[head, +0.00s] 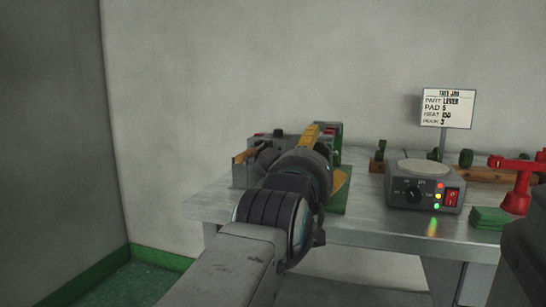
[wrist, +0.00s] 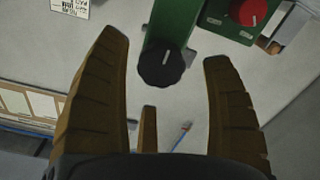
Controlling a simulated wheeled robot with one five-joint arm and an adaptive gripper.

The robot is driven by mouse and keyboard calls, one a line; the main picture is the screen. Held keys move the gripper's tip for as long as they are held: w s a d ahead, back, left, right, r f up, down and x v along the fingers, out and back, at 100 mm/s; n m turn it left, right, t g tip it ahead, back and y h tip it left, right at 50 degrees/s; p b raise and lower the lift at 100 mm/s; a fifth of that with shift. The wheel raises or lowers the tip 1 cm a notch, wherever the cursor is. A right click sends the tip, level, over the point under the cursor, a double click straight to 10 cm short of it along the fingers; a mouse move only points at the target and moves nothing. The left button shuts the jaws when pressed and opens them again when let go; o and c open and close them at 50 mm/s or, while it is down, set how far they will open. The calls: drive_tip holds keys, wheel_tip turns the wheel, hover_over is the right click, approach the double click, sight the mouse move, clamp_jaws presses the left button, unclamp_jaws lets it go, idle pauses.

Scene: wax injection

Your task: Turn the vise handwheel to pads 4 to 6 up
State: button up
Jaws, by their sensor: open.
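In the wrist view my gripper (wrist: 162,50) is open and empty, with brown fingers spread left and right and a third lower in the middle. A black round knob (wrist: 161,68) with a white mark, possibly the vise handwheel, shows between the fingers at the end of a green body (wrist: 174,22). The fingers do not appear to touch it. In the head view my arm reaches over the table to a grey and green device (head: 268,147), which it partly hides. No numbered pads can be read in either view.
On the grey table (head: 215,205) a heater box (head: 424,190) with dial and red switch stands at right, near a red stand (head: 519,180) and green blocks (head: 490,217). The wrist view shows a red knob (wrist: 248,12) on green.

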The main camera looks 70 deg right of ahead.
drive_tip(key=a, duration=0.8)
drive_tip(key=shift+s, duration=0.4)
drive_tip(key=shift+f, duration=0.1)
